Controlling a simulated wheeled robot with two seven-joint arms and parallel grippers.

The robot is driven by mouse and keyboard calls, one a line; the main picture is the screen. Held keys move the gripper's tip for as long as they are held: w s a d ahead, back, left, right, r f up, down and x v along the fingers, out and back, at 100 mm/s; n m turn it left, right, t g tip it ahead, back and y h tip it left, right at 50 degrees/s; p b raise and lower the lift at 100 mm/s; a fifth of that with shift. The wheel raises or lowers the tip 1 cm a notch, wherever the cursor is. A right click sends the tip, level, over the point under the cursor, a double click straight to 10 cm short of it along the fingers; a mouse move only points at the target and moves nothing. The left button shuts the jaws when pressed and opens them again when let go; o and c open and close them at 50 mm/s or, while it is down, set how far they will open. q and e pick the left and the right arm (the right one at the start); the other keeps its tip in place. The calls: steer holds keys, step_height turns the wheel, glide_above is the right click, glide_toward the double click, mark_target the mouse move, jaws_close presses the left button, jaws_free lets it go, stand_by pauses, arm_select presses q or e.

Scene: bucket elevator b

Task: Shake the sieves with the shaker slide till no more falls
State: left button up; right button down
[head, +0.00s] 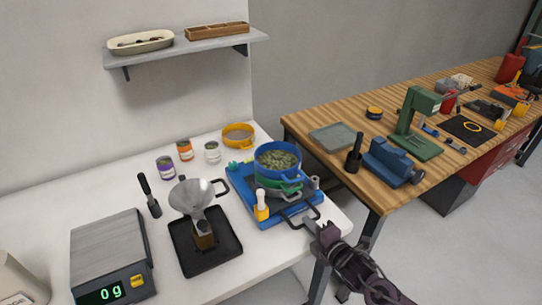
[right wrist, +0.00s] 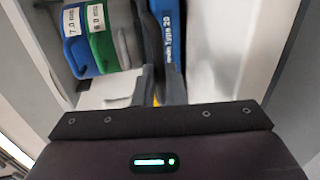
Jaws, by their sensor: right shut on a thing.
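The sieve stack stands on the blue shaker base (head: 246,196). The blue sieve (head: 262,164) is on top and holds grey-green pieces; the green sieve (head: 268,184) is under it, and a grey part is below. In the right wrist view the blue sieve (right wrist: 76,42) and green sieve (right wrist: 101,42) show labels at upper left. The shaker slide's dark handle (head: 297,226) sticks out at the base's front right. My right gripper (head: 318,230) is shut on this handle; the exact contact is partly hidden. My left gripper is not in view.
A funnel (head: 189,200) on a stand in a black tray (head: 222,252) and a scale (head: 108,248) reading 0 g stand left of the shaker. A yellow sieve (head: 238,141) and small jars are behind. A wooden workbench (head: 300,122) with tools is at right.

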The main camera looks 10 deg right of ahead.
steer(key=b+x, duration=0.1)
steer(key=x, duration=0.2)
steer(key=shift+w+a+r+b, duration=0.1)
steer(key=shift+w+r+b, duration=0.1)
steer(key=shift+b, duration=0.15)
steer(key=shift+w+a, duration=0.2)
steer(key=shift+w, duration=0.3)
steer(key=shift+r, duration=0.1)
steer(key=shift+s, duration=0.1)
steer(key=shift+f+p+v, duration=0.25)
steer(key=shift+p+v, duration=0.3)
steer(key=shift+v, duration=0.55)
steer(key=shift+f+p+v, duration=0.2)
steer(key=shift+p+v, duration=0.35)
steer(key=shift+v, duration=0.55)
